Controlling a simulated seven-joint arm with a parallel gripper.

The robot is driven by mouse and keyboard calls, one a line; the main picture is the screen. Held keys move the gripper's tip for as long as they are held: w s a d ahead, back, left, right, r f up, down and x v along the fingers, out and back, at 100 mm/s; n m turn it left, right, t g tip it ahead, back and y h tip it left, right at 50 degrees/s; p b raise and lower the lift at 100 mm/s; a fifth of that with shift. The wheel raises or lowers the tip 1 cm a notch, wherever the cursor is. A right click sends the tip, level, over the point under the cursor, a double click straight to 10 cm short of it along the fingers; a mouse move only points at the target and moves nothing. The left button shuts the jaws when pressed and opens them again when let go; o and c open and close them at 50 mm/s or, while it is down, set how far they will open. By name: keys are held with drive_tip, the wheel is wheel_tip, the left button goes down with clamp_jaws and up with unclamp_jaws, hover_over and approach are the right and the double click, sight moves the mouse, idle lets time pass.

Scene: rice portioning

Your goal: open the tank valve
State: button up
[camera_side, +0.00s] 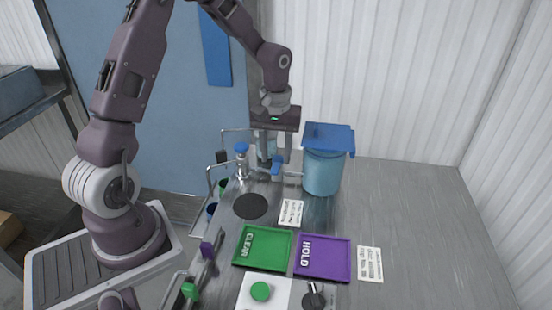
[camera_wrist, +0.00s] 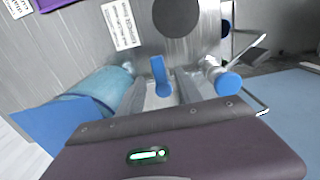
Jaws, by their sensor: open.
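The tank (camera_side: 321,172) is a translucent blue cylinder with a blue lid, standing at the back of the table. Its valve has a blue lever handle (camera_side: 277,167) on the tank's left side; the handle (camera_wrist: 159,72) also shows in the wrist view, near the middle. My gripper (camera_side: 273,156) points down just left of the tank. In the wrist view my gripper (camera_wrist: 163,88) is open, with the blue handle between its two fingers. I cannot tell whether either finger touches the handle.
A blue-capped metal fitting (camera_side: 242,160) stands close left of my gripper. Wire brackets (camera_side: 212,180) line the left edge. In front lie a black disc (camera_side: 251,206), a label (camera_side: 291,213), a green CLEAR tray (camera_side: 240,264) and a purple HOLD tray (camera_side: 323,276).

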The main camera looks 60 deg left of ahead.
wheel_tip(320, 180, down, 2)
drive_tip(key=shift+c, duration=0.2)
clamp_jaws()
